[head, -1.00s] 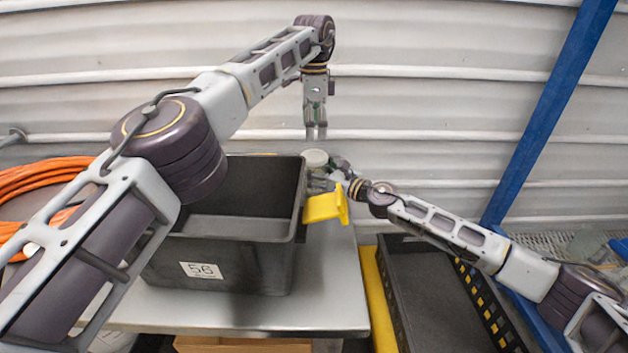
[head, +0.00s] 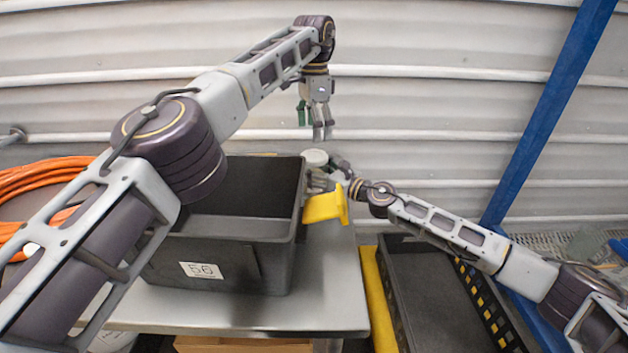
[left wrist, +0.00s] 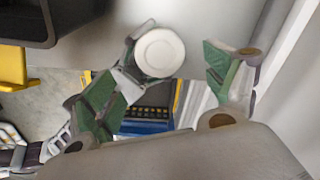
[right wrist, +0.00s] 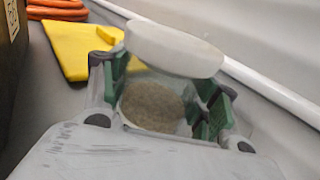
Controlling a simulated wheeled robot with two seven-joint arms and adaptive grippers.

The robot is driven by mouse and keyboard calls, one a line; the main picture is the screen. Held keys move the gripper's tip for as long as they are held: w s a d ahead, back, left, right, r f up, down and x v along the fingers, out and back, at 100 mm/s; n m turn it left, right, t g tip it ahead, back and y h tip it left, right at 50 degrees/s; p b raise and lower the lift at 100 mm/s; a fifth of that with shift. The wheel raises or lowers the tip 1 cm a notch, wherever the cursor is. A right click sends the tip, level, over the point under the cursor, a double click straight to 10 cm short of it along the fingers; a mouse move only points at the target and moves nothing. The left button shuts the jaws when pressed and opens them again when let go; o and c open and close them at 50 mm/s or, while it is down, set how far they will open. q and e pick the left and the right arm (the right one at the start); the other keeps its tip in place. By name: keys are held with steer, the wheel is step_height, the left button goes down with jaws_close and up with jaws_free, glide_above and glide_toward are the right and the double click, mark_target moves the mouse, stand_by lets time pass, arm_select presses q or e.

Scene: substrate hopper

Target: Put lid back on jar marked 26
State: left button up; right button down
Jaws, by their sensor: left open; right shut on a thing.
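A clear jar (right wrist: 152,104) holding grey-brown substrate stands between the green finger pads of my right gripper (right wrist: 165,95), which is shut on it. A white lid (right wrist: 174,48) is on top of the jar; I cannot tell whether it is fully seated. The lid also shows from above in the left wrist view (left wrist: 159,53) and in the head view (head: 315,158). My left gripper (head: 322,137) is open and empty, fingers down, just above the lid. No number on the jar is visible.
A black bin (head: 215,258) with a number label stands on the metal table (head: 325,305), left of the jar. A yellow scoop-like piece (head: 324,207) is at its right side. A black crate (head: 435,300) is at the right. Orange cable (head: 40,178) lies at the left. The corrugated wall is behind.

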mark_target(314, 155)
arm_select(q)
steer(key=shift+f, duration=0.2)
steer(key=shift+f, duration=3.8)
steer(key=c, duration=1.1)
steer(key=shift+o, duration=0.2)
